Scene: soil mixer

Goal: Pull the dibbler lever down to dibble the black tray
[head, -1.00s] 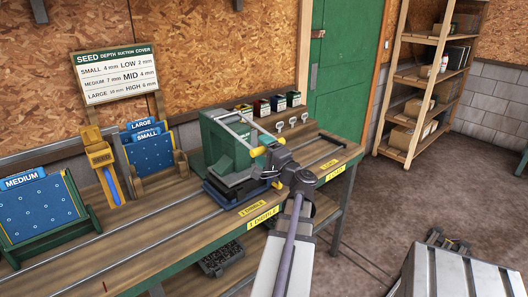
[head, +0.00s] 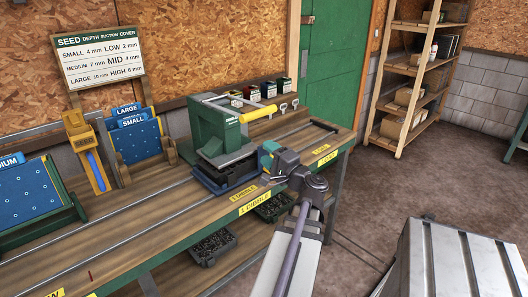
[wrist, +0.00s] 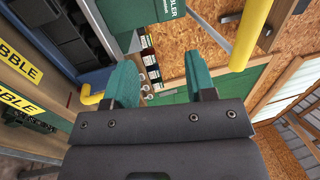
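The dibbler (head: 222,128) is a green machine on the bench. Its lever ends in a yellow handle (head: 258,114), which shows at upper right in the wrist view (wrist: 247,35). The black tray (head: 226,178) lies low under the dibbler in a blue-edged holder, and partly shows at upper left in the wrist view (wrist: 72,35). My gripper (head: 270,153), with teal fingers, is in front of the dibbler, below the handle and apart from it. In the wrist view, my gripper (wrist: 163,85) is open with nothing between its fingers.
A yellow part (wrist: 92,97) shows close beside the left finger. Two rails run along the bench (head: 110,245). Blue seed plates (head: 137,137) and a yellow seeder (head: 86,150) stand left. Small boxes (head: 262,88) stand behind. Shelves (head: 415,85) are at right.

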